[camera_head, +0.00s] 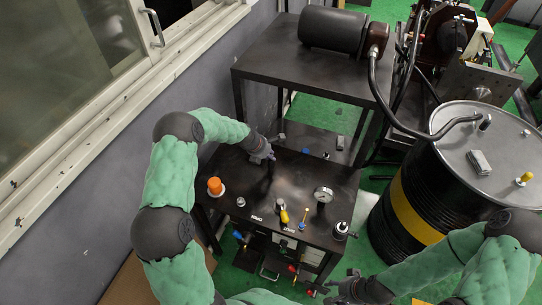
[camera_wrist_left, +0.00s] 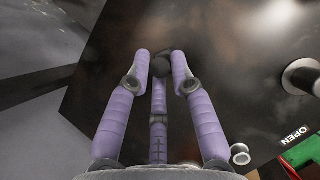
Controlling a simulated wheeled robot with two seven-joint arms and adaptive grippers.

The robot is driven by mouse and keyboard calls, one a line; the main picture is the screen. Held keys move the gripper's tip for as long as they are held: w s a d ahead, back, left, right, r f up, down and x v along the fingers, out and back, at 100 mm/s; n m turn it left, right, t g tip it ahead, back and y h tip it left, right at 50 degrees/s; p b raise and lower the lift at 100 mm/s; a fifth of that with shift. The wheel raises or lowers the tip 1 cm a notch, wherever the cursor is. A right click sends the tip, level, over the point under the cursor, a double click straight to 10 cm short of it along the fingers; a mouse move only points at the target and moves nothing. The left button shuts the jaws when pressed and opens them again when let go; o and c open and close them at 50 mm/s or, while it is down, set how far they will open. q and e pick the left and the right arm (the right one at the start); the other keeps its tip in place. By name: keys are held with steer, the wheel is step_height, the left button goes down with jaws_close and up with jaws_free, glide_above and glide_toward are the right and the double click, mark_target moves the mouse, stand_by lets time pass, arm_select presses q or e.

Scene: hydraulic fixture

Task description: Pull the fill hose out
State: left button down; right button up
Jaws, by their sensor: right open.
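A black hose (camera_head: 388,112), which looks like the fill hose, runs down from the motor unit and curves over the drum lid. Its end reaches a fitting (camera_head: 484,122) at the lid's far side. My left gripper (camera_head: 264,154) is over the back left of the black fixture table, far from the hose. In the left wrist view its fingers (camera_wrist_left: 160,68) are around a dark round knob (camera_wrist_left: 165,62); I cannot tell whether they grip it. My right gripper (camera_head: 342,289) is open and empty, low in front of the drum, away from the hose.
The black drum (camera_head: 398,205) has a yellow band and a grey lid (camera_head: 465,145). The fixture table (camera_head: 295,175) carries an orange knob (camera_head: 215,186), a gauge (camera_head: 323,195) and a yellow handle (camera_head: 284,215). The motor (camera_head: 332,29) sits on a raised shelf. A wall and window lie left.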

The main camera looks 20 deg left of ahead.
arm_select(q)
steer(key=shift+r, duration=0.15)
steer(key=shift+r+p, duration=2.4)
steer(key=shift+p, duration=0.4)
